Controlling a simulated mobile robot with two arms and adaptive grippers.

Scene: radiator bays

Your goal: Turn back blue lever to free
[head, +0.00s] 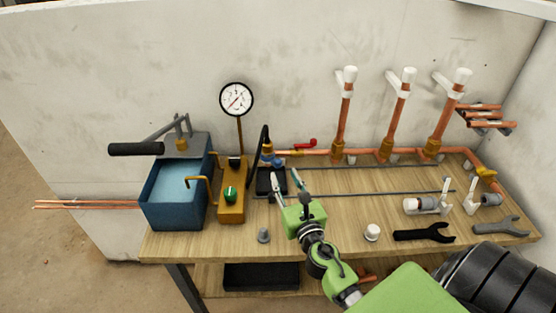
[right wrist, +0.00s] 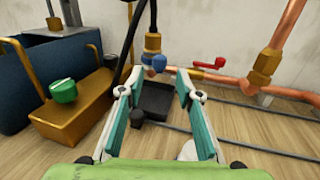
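The blue lever (head: 278,161) sits low on the brass fitting at the end of the copper pipe, near the wall. It also shows in the right wrist view (right wrist: 155,62), just past my fingertips and roughly centred between them. My right gripper (head: 286,179) is open and empty, its fingers spread and pointing toward the fitting. In the right wrist view, the open right gripper (right wrist: 152,82) has clear space between its fingers; it does not appear to touch the lever. My left gripper is not in view.
A red lever (right wrist: 209,63) is right of the blue one. A brass pump box with green knob (head: 231,205) and a blue water tank (head: 174,205) stand left. A black block (right wrist: 156,98) lies below the fitting. Copper risers (head: 342,122) with white caps stand right.

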